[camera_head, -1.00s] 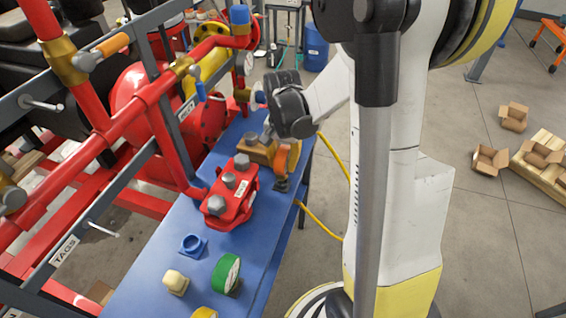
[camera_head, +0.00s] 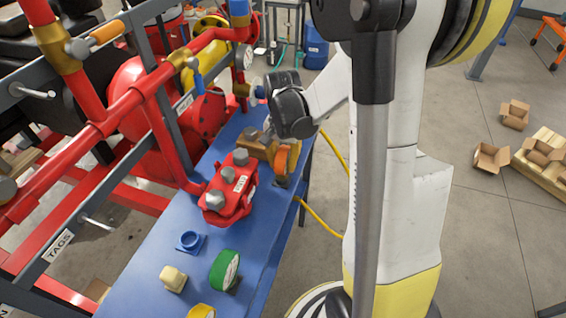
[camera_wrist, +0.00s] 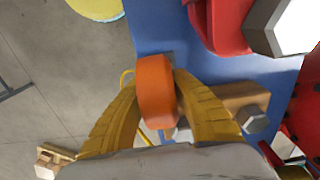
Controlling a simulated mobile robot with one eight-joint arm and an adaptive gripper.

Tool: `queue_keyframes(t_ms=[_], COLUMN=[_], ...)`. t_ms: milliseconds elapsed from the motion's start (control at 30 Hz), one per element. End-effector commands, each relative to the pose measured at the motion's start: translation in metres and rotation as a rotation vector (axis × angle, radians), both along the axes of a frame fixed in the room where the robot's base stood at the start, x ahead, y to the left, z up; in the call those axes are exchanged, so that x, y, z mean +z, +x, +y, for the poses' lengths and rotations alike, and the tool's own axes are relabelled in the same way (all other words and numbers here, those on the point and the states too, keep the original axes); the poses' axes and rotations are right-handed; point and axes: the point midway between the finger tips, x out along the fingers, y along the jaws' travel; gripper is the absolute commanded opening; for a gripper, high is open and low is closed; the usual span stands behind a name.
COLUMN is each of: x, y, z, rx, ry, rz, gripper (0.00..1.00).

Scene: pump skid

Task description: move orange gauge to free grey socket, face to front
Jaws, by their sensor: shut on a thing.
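The orange gauge (camera_wrist: 157,90) sits between the two yellow fingers of my gripper (camera_wrist: 158,105) in the wrist view, edge-on to the camera. The fingers touch it from both sides. In the head view the orange gauge (camera_head: 283,161) is at the far right edge of the blue bench, with a small dark grey base close under it. I cannot tell whether it is seated or lifted. Its dial face is not visible. No empty grey socket can be made out clearly.
The blue bench (camera_head: 150,270) holds a red bolted clamp (camera_head: 228,190), an empty blue socket (camera_head: 190,241), a green gauge (camera_head: 225,270), a cream block (camera_head: 173,278) and a yellow round part (camera_head: 202,311). A brass block (camera_wrist: 240,103) lies close beside my gripper. Red pipes run along the left.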

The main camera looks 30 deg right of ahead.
Motion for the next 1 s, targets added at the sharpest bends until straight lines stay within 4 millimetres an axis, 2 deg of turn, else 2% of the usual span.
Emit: queue_keyframes(t_ms=[467,500,533,867,1000], x=[-0.006,-0.006,-0.006,-0.004,0.011], y=[0.000,0.000,0.000,0.000,0.000], z=[0.000,0.000,0.000,0.000,0.000], rx=[0.000,0.000,0.000,0.000,0.000], ry=[0.000,0.000,0.000,0.000,0.000], rz=[0.000,0.000,0.000,0.000,0.000], gripper=[0.00,0.40,0.49,0.50,0.50])
